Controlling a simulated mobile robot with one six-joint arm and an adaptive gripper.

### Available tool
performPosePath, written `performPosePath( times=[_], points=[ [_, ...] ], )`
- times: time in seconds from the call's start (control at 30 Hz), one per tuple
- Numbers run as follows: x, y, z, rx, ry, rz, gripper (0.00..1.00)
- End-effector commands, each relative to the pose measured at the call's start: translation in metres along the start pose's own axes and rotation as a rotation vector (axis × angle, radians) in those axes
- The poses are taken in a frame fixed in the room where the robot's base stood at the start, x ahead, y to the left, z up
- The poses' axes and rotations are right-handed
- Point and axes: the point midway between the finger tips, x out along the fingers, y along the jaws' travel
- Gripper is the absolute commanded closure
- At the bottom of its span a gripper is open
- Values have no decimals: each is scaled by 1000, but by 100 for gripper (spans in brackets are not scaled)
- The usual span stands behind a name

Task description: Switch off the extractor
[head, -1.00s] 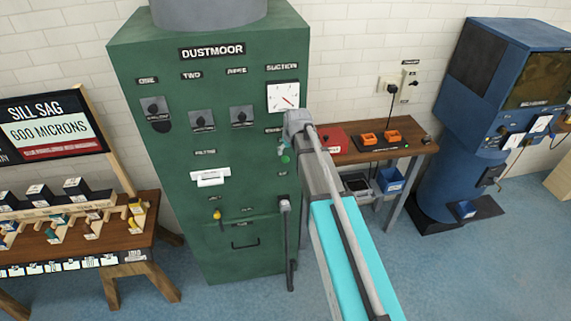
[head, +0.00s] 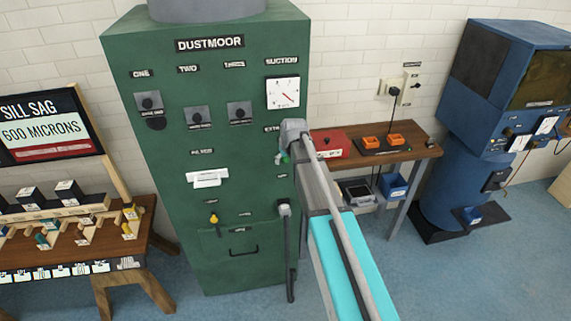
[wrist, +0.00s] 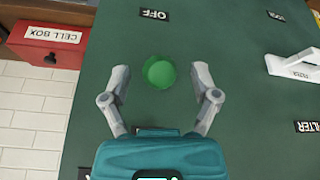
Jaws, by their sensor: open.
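The extractor is a tall green cabinet marked DUSTMOOR (head: 225,265). Its "EXTRA…" label (head: 271,129) is partly hidden behind my arm in the head view. In the wrist view, which shows the panel upside down, a round green button (wrist: 159,72) sits on the green panel near an OFF label (wrist: 155,14). My gripper (wrist: 161,70) is open and empty, with one fingertip on either side of the button in that picture. I cannot tell whether the fingers touch the panel. In the head view my arm hides most of the gripper.
A red cell box (head: 330,143) stands on the wooden bench (head: 410,151) right of the cabinet; it also shows in the wrist view (wrist: 45,38). A white filter handle (wrist: 296,64) juts from the panel. A grey hose (head: 290,255) hangs at the cabinet's lower right.

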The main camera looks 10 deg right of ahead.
Motion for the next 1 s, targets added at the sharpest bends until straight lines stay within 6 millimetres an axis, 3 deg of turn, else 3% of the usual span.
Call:
performPosePath(
  times=[0.57,0.9,1.0],
  points=[
    [8,0,0,0,0,0,24],
    [8,0,0,0,0,0,87],
    [8,0,0,0,0,0,100]
  ],
)
